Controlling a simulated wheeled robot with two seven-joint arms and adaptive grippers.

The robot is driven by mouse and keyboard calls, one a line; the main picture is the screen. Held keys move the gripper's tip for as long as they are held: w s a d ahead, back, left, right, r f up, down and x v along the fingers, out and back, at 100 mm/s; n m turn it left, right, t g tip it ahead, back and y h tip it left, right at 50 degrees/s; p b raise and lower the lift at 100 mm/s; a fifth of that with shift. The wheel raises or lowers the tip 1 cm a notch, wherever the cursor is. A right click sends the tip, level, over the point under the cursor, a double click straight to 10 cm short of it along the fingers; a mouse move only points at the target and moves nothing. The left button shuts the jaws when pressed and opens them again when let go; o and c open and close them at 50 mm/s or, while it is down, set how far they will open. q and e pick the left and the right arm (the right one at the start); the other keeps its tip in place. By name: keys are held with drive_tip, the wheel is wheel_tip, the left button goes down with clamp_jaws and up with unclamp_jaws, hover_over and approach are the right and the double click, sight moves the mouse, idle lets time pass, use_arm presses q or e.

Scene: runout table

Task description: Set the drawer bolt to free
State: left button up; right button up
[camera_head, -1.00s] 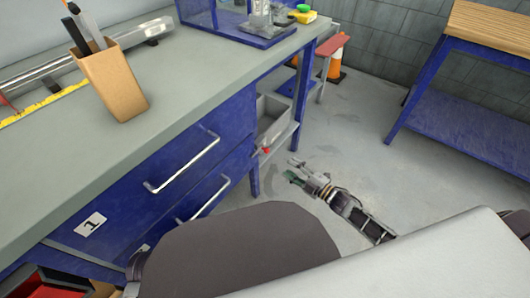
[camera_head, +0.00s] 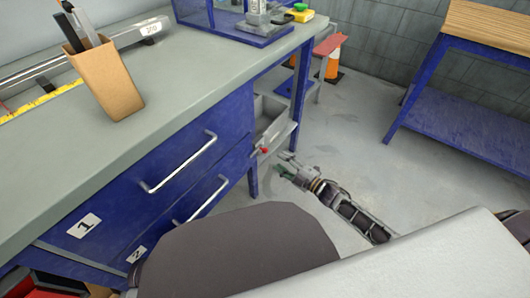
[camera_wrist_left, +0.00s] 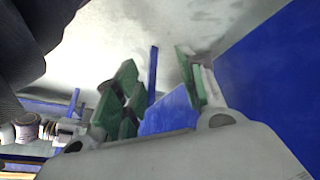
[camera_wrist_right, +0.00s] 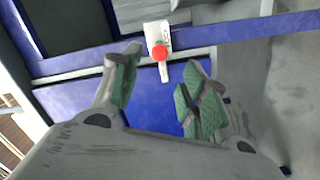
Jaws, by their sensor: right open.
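The drawer bolt shows as a red knob (camera_head: 265,150) at the right end of the blue drawer unit. In the right wrist view the red knob (camera_wrist_right: 160,53) sits on a pale plate (camera_wrist_right: 157,34) fixed to a blue rail. My right gripper (camera_head: 284,164) is open and empty, just right of and below the knob in the head view. Its green-padded fingers (camera_wrist_right: 158,90) stand on either side below the knob in the right wrist view, apart from it. My left gripper (camera_wrist_left: 160,85) is open and empty in its wrist view, and hidden in the head view.
Drawer 1 (camera_head: 95,215) and drawer 2 (camera_head: 210,190) have metal bar handles. A pen cup (camera_head: 108,85) and a metal rail lie on the bench top (camera_head: 160,105). A grey bin (camera_head: 268,112) stands behind the knob. Free floor lies to the right.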

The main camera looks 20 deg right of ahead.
sight(266, 152)
drive_tip(key=shift+b+x, duration=0.45)
drive_tip(key=shift+x, duration=1.15)
drive_tip(key=shift+b+x, duration=0.5)
drive_tip(key=shift+x, duration=1)
drive_tip(key=shift+b+x, duration=0.3)
drive_tip(key=shift+x, duration=0.7)
use_arm(q)
wheel_tip(266, 152, down, 6)
drive_tip(key=d, duration=0.1)
drive_tip(key=shift+s+n+t+h, duration=0.3)
drive_tip(key=shift+s+t+h, duration=0.05)
drive_tip(key=shift+t+h, duration=0.05)
use_arm(e)
drive_tip(key=shift+w+a, duration=0.3)
drive_tip(key=shift+w, duration=0.25)
use_arm(q)
drive_tip(key=shift+f, duration=0.1)
use_arm(e)
drive_tip(key=shift+r, duration=0.1)
drive_tip(key=c, duration=0.9)
use_arm(q)
drive_tip(key=shift+w+r, duration=0.2)
drive_tip(key=shift+w, duration=0.25)
use_arm(e)
drive_tip(key=shift+w+r, duration=0.1)
drive_tip(key=shift+w, duration=0.05)
clamp_jaws()
